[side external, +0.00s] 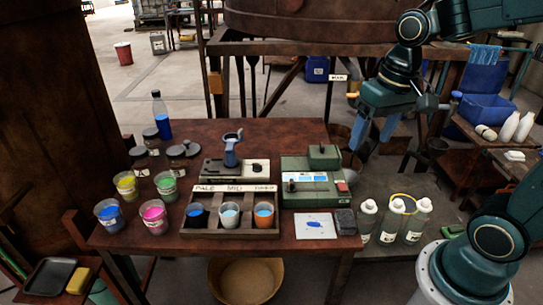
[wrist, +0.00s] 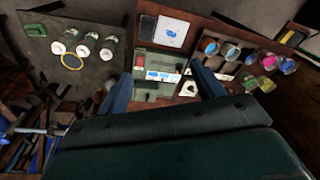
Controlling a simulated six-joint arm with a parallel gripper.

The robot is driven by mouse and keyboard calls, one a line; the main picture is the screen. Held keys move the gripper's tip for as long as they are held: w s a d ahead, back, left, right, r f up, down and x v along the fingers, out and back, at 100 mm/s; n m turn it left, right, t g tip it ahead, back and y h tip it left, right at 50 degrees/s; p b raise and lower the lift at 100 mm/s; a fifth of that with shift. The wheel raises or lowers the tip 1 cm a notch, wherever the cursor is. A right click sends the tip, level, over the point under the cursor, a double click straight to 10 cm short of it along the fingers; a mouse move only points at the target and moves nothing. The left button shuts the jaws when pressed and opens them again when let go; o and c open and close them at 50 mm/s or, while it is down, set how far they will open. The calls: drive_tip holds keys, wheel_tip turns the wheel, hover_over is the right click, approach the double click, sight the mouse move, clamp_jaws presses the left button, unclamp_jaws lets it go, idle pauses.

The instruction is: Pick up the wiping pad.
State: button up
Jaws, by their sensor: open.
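The wiping pad looks to be the dark grey block (side external: 345,221) at the front right corner of the brown table, right of a white card with a blue mark. In the wrist view the dark pad (wrist: 147,28) lies beside the same card, beyond my fingertips. My gripper (side external: 371,142) is open and empty, high above the right end of the table and well apart from the pad. Its two blue fingers (wrist: 163,72) stand wide apart in the wrist view. Nothing covers the pad.
The green instrument box (side external: 312,183) stands behind the card (side external: 314,226). A wooden rack (side external: 230,227) holds several cups. White-topped bottles (side external: 390,221) stand just right of the table, near the pad. Paint pots (side external: 153,216) are at the left.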

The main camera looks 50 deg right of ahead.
drive_tip(key=w+d+f+m+g+y, duration=0.1)
drive_tip(key=w+d+f+m+g, duration=0.1)
drive_tip(key=f, duration=0.5)
drive_tip(key=w+d+f+m+g+y, duration=0.1)
drive_tip(key=w+d+f+m+g, duration=0.2)
drive_tip(key=w+d+f, duration=0.2)
wheel_tip(320, 180, down, 2)
drive_tip(key=shift+y, duration=0.4)
drive_tip(key=shift+w, duration=0.1)
hover_over(346, 216)
drive_tip(key=w+d, duration=0.2)
drive_tip(key=shift+a+f, duration=0.1)
drive_tip(key=shift+f, duration=3.85)
drive_tip(key=shift+f, duration=0.1)
drive_tip(key=shift+x, duration=2.5)
drive_tip(key=shift+c, duration=0.5)
drive_tip(key=c, duration=1)
